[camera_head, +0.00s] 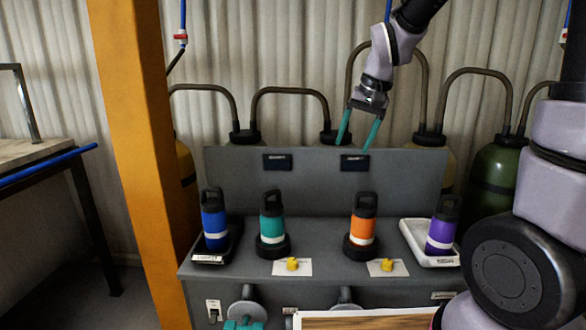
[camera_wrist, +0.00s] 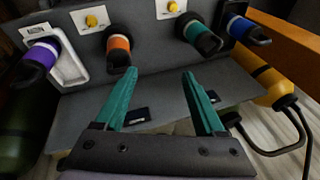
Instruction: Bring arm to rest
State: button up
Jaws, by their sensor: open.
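My gripper (camera_head: 357,130) has teal fingers and hangs in the air above the grey bench's back panel. It is open and empty, and its spread fingers also show in the wrist view (camera_wrist: 158,82). On the grey bench (camera_head: 330,268) stand a blue bottle (camera_head: 214,222), a teal bottle (camera_head: 271,225), an orange bottle (camera_head: 363,220) and a purple bottle (camera_head: 442,230), all upright and apart from the gripper. The blue bottle is on a dark tray (camera_head: 232,255). The purple bottle is on a white tray (camera_head: 412,236).
Two yellow knobs (camera_head: 292,264) (camera_head: 387,265) sit on white plates between the bottles. An orange post (camera_head: 140,150) rises on the left, beside a table (camera_head: 30,152). Cylinders with bent pipes, one a green cylinder (camera_head: 497,175), stand behind the bench. The air around my gripper looks clear.

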jog(key=s+d+r+t, duration=0.2)
jog(key=s+d+r, duration=0.3)
jog(key=s, duration=0.3)
jog(key=s+d+r+m+t, duration=0.1)
jog(key=s+d+r, duration=0.3)
jog(key=s, duration=0.4)
jog(key=shift+d+r+t, duration=0.4)
jog(key=shift+r+t, duration=0.05)
jog(key=shift+t, duration=0.05)
jog(key=shift+w, duration=0.1)
